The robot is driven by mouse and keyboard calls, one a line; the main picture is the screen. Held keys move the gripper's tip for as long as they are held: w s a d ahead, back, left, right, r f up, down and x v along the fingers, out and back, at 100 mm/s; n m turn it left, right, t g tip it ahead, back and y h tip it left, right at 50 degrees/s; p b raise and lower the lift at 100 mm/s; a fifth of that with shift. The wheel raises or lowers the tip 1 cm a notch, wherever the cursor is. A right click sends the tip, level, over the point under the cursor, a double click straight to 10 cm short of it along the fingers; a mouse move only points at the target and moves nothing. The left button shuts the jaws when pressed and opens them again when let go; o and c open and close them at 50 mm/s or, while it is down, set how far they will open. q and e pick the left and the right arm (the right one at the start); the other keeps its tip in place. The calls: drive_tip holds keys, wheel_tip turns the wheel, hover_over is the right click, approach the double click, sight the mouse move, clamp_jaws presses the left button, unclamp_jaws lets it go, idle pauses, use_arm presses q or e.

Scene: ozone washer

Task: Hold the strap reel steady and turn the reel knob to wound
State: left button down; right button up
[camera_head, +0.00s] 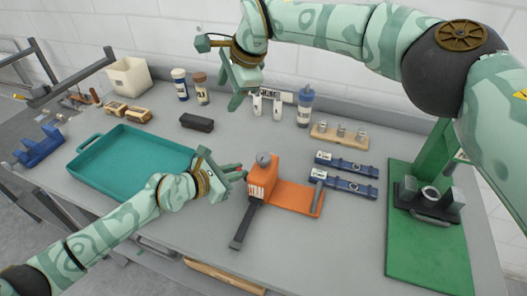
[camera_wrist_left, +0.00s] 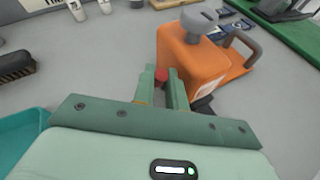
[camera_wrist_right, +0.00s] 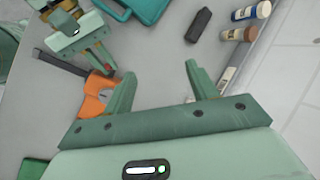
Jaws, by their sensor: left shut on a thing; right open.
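The orange strap reel (camera_head: 262,180) stands on the grey table at the middle, with an orange plate (camera_head: 295,198) and grey handle (camera_head: 318,196) on its right. A grey reel knob (camera_head: 264,158) sits on top; it shows larger in the left wrist view (camera_wrist_left: 199,19). A dark strap (camera_head: 243,226) runs toward the table's front. My left gripper (camera_head: 240,173) is shut on a small red part (camera_wrist_left: 161,75) at the reel's left side. How that part joins the reel is hidden. My right gripper (camera_head: 235,102) is open and empty, raised behind and above the reel.
A teal tray (camera_head: 130,153) lies left of the reel. Two blue strap-like pieces (camera_head: 345,163) lie to its right, before a wooden block with small weights (camera_head: 340,135). A green stand (camera_head: 430,245) is at far right. Bottles (camera_head: 305,105) stand along the back.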

sight(264, 156)
drive_tip(key=s+d+f+n+g+h, duration=0.3)
drive_tip(key=s+d+n+h, duration=0.15)
drive_tip(key=d, duration=0.35)
drive_tip(key=shift+m+h, duration=0.25)
wheel_tip(264, 156, down, 12)
drive_tip(key=shift+s+r, duration=0.15)
drive_tip(key=c, duration=1)
